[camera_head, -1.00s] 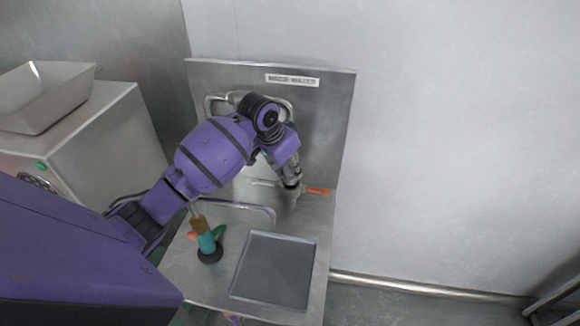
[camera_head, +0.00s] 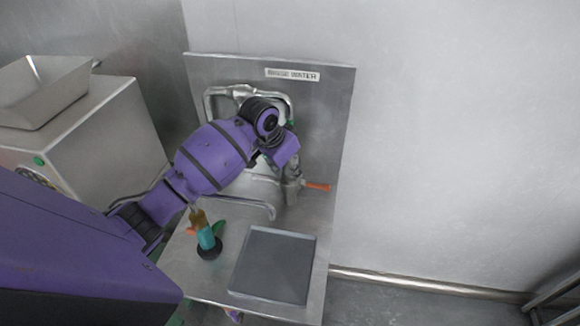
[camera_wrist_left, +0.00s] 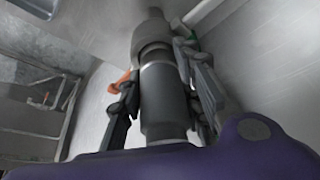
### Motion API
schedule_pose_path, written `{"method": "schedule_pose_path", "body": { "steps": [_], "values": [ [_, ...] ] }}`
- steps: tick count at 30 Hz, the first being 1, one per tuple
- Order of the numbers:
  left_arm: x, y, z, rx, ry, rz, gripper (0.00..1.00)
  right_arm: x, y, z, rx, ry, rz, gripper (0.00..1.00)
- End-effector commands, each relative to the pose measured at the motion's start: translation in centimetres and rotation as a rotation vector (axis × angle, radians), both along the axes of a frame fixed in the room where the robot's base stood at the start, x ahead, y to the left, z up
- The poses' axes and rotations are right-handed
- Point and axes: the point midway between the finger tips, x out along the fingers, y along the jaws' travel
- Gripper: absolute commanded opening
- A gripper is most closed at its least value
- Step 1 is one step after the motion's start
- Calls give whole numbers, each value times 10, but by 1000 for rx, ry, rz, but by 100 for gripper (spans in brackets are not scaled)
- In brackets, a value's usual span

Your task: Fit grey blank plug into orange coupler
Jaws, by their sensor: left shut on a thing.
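My left gripper (camera_head: 292,184) is at the upright metal panel, its fingers pointing down in the head view. In the left wrist view the gripper (camera_wrist_left: 160,100) is shut on a grey cylinder (camera_wrist_left: 163,98), one finger on each side. This looks like the grey plug, but I cannot be sure. Its far end meets or overlaps a lighter grey round part (camera_wrist_left: 150,35); I cannot tell whether they touch. An orange piece (camera_head: 317,186) sticks out right of the gripper; it also shows behind the left finger (camera_wrist_left: 120,82). I cannot tell whether it is the coupler. My right gripper is not seen.
Bent grey pipes (camera_head: 222,103) run on the panel behind my arm. A flat grey tray (camera_head: 272,264) lies on the metal shelf. A teal and brown tool with a black base (camera_head: 207,240) stands left of it. A boxy machine (camera_head: 85,140) stands at the left.

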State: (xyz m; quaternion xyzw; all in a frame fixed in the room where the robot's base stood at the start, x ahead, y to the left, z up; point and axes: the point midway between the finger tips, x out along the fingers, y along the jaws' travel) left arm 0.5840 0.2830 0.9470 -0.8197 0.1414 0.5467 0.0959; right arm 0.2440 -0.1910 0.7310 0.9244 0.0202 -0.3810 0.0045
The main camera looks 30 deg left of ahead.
Motion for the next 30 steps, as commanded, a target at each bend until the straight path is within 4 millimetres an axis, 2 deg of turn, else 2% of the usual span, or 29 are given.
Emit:
{"method": "schedule_pose_path", "body": {
  "steps": [1,5,6,14,17,20,30],
  "values": [
    [1,0,1,0,-3,-1,36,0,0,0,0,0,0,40],
    [1,0,1,0,-3,0,53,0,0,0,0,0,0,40],
    [1,0,1,0,-2,0,54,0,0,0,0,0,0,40],
    [-1,0,0,1,2,0,54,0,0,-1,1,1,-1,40],
    [-2,1,5,1,0,0,54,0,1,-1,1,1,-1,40],
    [-6,3,17,2,-3,0,54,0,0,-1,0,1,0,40],
    [-31,12,83,2,-5,-1,54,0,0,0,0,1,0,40]
  ]
}}
